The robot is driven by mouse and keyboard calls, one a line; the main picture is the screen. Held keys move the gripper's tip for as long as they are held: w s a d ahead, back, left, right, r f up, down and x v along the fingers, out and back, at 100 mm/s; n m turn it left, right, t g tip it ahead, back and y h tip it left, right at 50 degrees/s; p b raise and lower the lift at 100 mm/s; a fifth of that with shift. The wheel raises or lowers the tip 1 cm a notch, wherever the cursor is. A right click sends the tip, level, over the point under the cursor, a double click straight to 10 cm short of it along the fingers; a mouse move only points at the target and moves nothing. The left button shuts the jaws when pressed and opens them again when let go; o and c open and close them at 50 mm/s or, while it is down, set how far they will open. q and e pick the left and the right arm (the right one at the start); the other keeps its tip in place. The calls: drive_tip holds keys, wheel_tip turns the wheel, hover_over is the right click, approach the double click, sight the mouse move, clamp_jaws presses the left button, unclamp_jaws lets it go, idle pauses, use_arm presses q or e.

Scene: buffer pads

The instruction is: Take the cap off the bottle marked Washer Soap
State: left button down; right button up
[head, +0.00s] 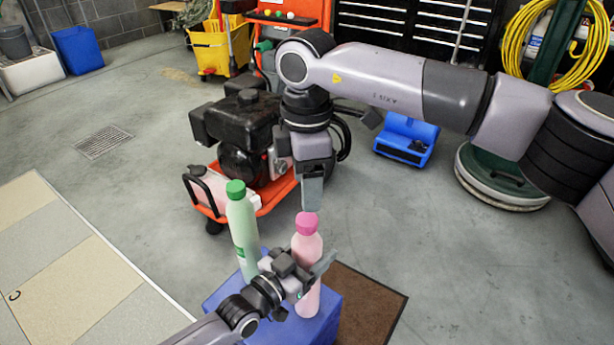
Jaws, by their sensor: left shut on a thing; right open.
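A pink bottle with a bright pink cap (306,223) stands upright on a blue block (325,330). A green bottle (242,232) with a green cap stands to its left on the same block. I cannot read a Washer Soap marking on either bottle. My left gripper (312,272) is shut on the pink bottle (308,247) around its middle and hides part of it. My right gripper (312,194) is open and points down just above the pink cap. I cannot tell whether its fingers touch the cap.
A black engine machine on an orange base (272,198) stands behind the bottles. A brown mat (370,305) lies right of the block. A blue box (405,140) and a round green machine (490,180) stand farther right. The grey floor at left is mostly clear.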

sight(307, 219)
wheel_tip(307, 219, down, 8)
drive_tip(key=shift+r, duration=0.2)
drive_tip(key=c, duration=1.1)
